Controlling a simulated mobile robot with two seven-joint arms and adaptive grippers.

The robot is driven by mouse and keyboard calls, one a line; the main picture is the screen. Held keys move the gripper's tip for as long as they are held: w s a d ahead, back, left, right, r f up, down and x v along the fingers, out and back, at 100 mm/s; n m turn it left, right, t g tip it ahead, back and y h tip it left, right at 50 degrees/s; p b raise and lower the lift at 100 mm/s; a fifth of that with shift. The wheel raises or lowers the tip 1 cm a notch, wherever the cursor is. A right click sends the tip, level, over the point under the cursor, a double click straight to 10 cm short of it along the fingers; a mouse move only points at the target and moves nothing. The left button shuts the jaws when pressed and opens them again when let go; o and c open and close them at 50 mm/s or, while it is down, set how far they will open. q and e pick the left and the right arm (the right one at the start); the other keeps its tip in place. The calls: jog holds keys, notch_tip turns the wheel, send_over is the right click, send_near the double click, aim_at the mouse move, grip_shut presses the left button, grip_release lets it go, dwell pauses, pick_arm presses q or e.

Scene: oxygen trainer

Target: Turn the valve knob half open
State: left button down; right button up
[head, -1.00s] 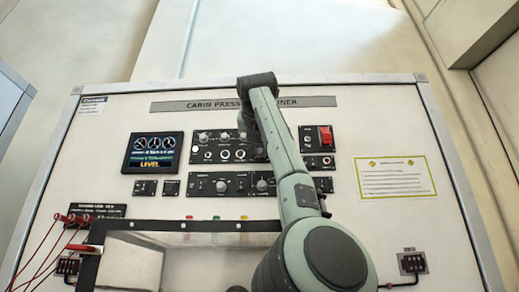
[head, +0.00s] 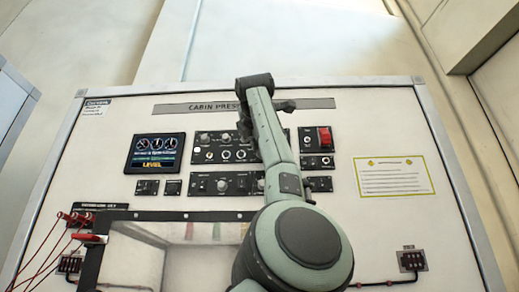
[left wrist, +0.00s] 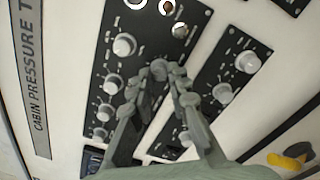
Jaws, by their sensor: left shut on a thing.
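In the left wrist view, my left gripper (left wrist: 168,72) is shut on a grey round knob (left wrist: 158,68) in the second row of the upper black control panel (left wrist: 140,73). Its fingertips lie against the knob and cover part of it. The labels are too small to read, so I cannot tell the knob's setting. In the head view, my left arm reaches up across the trainer board (head: 120,120) and hides most of the gripper and that part of the panel. My right gripper is not in view.
Other knobs (left wrist: 124,44) sit close to the fingers. A lower panel with knobs (left wrist: 223,93) lies beside it. A red guarded switch (head: 324,136) is right of my arm. A lit screen (head: 155,151) and red cables (head: 45,245) are at left.

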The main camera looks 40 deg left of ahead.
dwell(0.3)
pick_arm(q)
jog(key=c, duration=1.4)
grip_release()
jog(key=shift+c, duration=0.2)
jog(key=v, duration=1.2)
